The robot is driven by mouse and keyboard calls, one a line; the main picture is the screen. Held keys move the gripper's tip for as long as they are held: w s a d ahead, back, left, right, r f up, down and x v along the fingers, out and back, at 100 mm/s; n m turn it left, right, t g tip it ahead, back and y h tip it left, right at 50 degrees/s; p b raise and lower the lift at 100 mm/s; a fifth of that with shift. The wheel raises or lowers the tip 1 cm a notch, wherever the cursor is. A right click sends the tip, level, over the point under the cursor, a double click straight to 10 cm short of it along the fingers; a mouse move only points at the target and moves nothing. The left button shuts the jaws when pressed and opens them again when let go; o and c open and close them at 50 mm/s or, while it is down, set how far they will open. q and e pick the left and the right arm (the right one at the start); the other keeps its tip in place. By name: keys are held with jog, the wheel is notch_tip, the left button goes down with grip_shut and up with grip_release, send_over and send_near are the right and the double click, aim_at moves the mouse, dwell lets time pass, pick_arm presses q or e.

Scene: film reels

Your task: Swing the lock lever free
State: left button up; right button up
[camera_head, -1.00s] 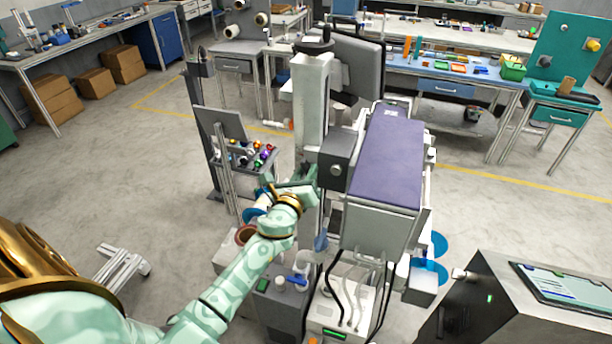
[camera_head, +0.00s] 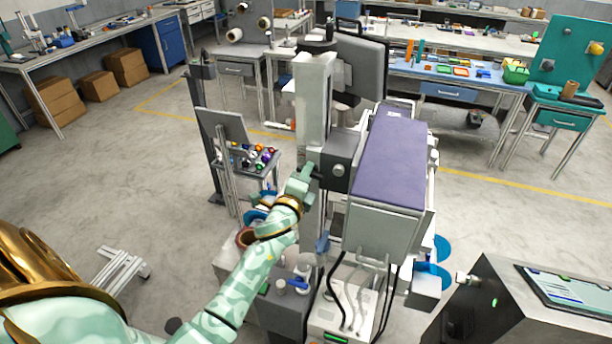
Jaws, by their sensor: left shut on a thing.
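My left gripper (camera_head: 304,175) is at the left side of the dark clamp block (camera_head: 341,152) on the pale column (camera_head: 313,95). It is shut on a small dark part there, which I take to be the lock lever (camera_head: 318,175). The fingers hide most of it, so its exact angle is hard to tell. The block carries the machine head with a purple top (camera_head: 392,158) to its right. My right gripper is not in view.
A tray of coloured knobs (camera_head: 253,158) stands behind and left of my arm. A grey-white base unit with cables (camera_head: 345,308) is below. A dark console (camera_head: 490,295) stands at the right front. Open floor lies at the left.

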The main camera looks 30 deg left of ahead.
pick_arm(q)
jog(key=shift+f+n, duration=0.1)
jog(key=shift+n, duration=1.1)
jog(key=o, duration=0.7)
jog(key=shift+o, duration=0.2)
jog(key=b+v, duration=0.1)
jog(key=v, duration=1.5)
jog(key=shift+s+b, duration=0.2)
jog(key=shift+b, duration=0.1)
